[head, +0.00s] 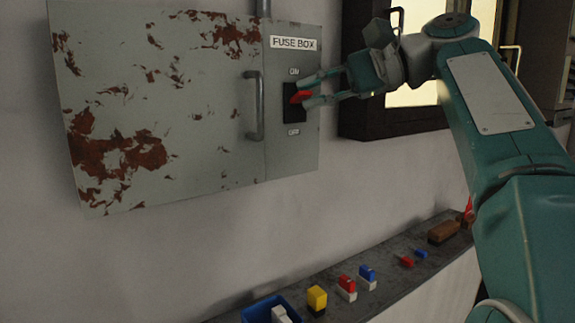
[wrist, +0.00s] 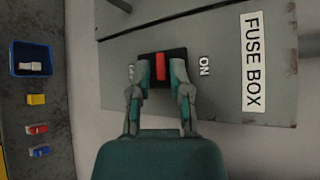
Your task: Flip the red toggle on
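The red toggle (head: 300,96) sits in a black switch plate (head: 291,112) on the grey fuse box (head: 200,100). ON is printed above the plate and OFF below it. The wrist view shows the red toggle (wrist: 160,66) near the plate's middle, with ON to its right and OFF partly hidden behind a finger. My gripper (head: 308,90) is at the switch, one finger above the toggle and one below. In the wrist view my gripper (wrist: 160,75) is open, with dark gaps between the fingertips and the toggle. I cannot tell whether a finger touches it.
The box has a vertical door handle (head: 253,106) left of the switch. Below, a grey ledge (head: 391,283) holds a blue tray (head: 258,311), a yellow block (head: 317,297) and several small coloured pieces. A dark-framed window (head: 392,125) is right of the box.

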